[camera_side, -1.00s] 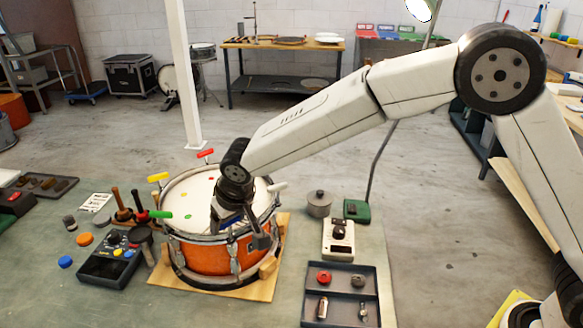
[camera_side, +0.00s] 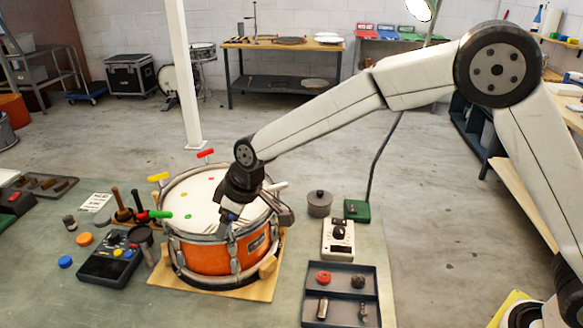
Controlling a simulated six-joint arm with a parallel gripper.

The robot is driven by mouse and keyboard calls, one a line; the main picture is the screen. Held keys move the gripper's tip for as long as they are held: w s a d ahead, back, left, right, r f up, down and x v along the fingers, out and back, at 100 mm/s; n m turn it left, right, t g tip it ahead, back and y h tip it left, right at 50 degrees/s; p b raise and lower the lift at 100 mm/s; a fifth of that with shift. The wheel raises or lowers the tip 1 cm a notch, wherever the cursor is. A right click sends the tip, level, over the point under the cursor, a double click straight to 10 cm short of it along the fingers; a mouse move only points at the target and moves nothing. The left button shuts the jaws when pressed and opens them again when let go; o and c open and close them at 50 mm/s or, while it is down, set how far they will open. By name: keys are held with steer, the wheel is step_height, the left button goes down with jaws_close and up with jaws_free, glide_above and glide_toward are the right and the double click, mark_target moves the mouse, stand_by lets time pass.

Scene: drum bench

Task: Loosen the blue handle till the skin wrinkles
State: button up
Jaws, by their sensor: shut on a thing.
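An orange snare drum (camera_side: 214,258) with a white skin (camera_side: 200,195) sits on a wooden board. Handles stand around its rim: yellow (camera_side: 158,177), red (camera_side: 205,153), green (camera_side: 160,214) and a whitish one (camera_side: 279,186). My gripper (camera_side: 229,218) is at the front right of the rim, pointing down. It is shut on the blue handle (camera_side: 230,215), of which only a small bluish part shows between the fingers. The gripper and wrist hide the rest of it and part of the skin. I cannot make out wrinkles in the skin at this size.
A dark control box (camera_side: 109,258) and mallets (camera_side: 120,205) stand left of the drum. A grey pot (camera_side: 319,203), a white meter (camera_side: 338,239) and a divided tray (camera_side: 340,294) with small parts stand to the right. A white post (camera_side: 183,80) rises behind.

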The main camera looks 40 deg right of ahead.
steer(key=shift+n+g+y, duration=0.3)
steer(key=shift+n+g, duration=0.1)
steer(key=shift+n, duration=0.8)
steer(key=o, duration=1.1)
steer(key=shift+v, duration=3.9)
steer(key=shift+d, duration=0.1)
